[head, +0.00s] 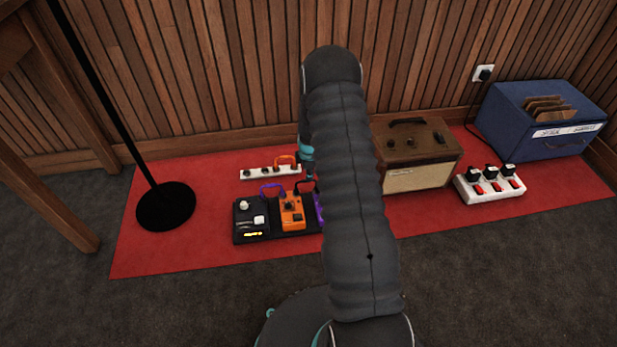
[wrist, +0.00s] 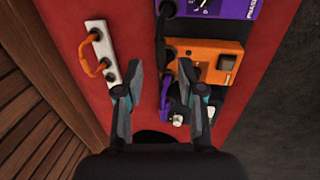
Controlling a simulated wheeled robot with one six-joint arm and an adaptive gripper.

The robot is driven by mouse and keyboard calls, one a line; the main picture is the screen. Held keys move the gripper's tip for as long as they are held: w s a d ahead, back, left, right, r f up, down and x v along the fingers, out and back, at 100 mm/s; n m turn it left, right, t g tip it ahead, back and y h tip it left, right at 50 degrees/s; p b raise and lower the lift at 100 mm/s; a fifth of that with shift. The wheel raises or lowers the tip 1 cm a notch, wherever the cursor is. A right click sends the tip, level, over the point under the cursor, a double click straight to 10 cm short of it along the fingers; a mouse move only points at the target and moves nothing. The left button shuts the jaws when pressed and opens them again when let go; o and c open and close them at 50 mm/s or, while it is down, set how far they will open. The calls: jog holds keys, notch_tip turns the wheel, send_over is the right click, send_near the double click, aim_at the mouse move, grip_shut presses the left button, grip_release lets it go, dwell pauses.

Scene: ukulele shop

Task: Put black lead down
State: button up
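My gripper (wrist: 162,68) is open, with its two fingers apart and nothing visible held between them. It points down over the left edge of the black pedalboard in the wrist view; in the head view it is mostly behind my arm. A black lead (wrist: 167,18) loops beside the purple pedal (wrist: 216,8) and the orange pedal (wrist: 205,62), beyond the fingertips. It also shows in the head view (head: 302,186), partly hidden by my arm. Whether both its ends are plugged in I cannot tell.
A purple lead (head: 271,188) lies by the black pedal (head: 249,214) and orange pedal. A white strip (head: 256,174) with an orange lead (head: 286,160) lies behind the pedalboard. A brown amplifier (head: 425,178), white power strip (head: 495,190) and blue case (head: 540,142) stand right.

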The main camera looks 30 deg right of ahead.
jog(key=s+a+r+m, duration=0.2)
jog(key=s+a+r, duration=0.1)
jog(key=r, duration=0.8)
jog(key=s+a+r+m+t, duration=0.15)
jog(key=s+a+r, duration=0.25)
jog(key=r, duration=0.7)
jog(key=s+a+r+m, duration=0.3)
jog(key=r, duration=0.7)
jog(key=s+a+r+m, duration=0.2)
jog(key=s+a+r, duration=0.1)
jog(key=s, duration=0.5)
jog(key=s+a+r+m+t, duration=0.1)
jog(key=s+a+r+m, duration=0.1)
jog(key=s+r, duration=0.3)
jog(key=s+a+r+m, duration=0.3)
jog(key=s+r+m, duration=0.1)
jog(key=s, duration=0.9)
jog(key=shift+s+a+t+y, duration=0.25)
jog(key=shift+a+t+y, duration=0.05)
jog(key=shift+a+t, duration=0.05)
